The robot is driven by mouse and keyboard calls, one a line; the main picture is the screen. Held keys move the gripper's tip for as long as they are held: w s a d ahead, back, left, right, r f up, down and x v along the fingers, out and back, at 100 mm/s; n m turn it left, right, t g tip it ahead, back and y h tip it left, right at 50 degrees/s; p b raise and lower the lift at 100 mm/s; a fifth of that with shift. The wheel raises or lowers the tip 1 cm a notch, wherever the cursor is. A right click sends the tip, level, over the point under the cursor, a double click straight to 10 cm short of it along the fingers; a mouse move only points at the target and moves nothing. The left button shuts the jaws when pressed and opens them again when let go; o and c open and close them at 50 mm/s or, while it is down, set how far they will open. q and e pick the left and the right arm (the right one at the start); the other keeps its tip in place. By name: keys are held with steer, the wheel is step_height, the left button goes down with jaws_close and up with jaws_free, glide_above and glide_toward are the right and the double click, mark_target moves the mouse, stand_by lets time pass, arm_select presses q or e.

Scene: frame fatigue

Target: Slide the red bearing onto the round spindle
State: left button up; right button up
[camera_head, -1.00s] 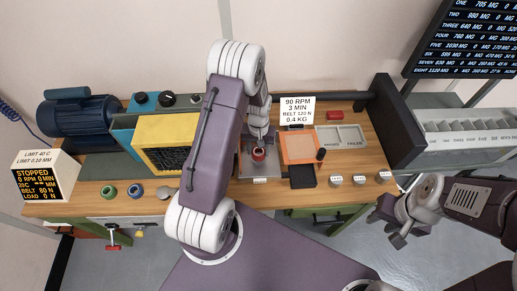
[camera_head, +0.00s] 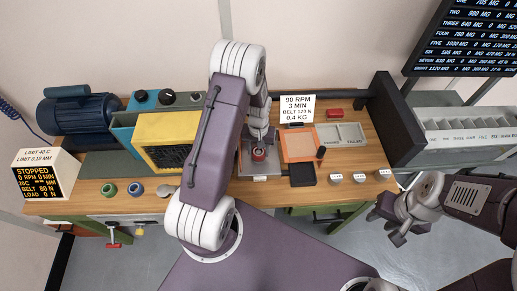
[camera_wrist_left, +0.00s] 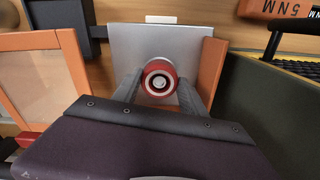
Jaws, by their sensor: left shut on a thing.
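The red bearing (camera_head: 259,154) is at a grey metal plate (camera_head: 262,175) near the middle of the bench. In the left wrist view the red bearing (camera_wrist_left: 147,74) is a red ring with a pale inner ring, seen end-on. A round grey end shows in its bore; it looks like the spindle (camera_wrist_left: 159,82), with the ring around it. How far down the ring sits cannot be told. My left gripper (camera_head: 260,140) is shut on the bearing, one finger on each side in the wrist view (camera_wrist_left: 159,88). My right gripper (camera_head: 388,228) is empty, fingers apart, off the bench's front right.
An orange-framed panel (camera_head: 284,146) and a dark pad (camera_head: 302,174) lie right of the plate. A yellow housing (camera_head: 165,128) stands to the left. Green (camera_head: 109,189) and blue (camera_head: 135,188) rings lie at the front left. Several small white-labelled pieces line the front right.

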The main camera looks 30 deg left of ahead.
arm_select(q)
steer(key=o, duration=1.2)
step_height(320, 180, up, 9)
steer(key=b, duration=0.1)
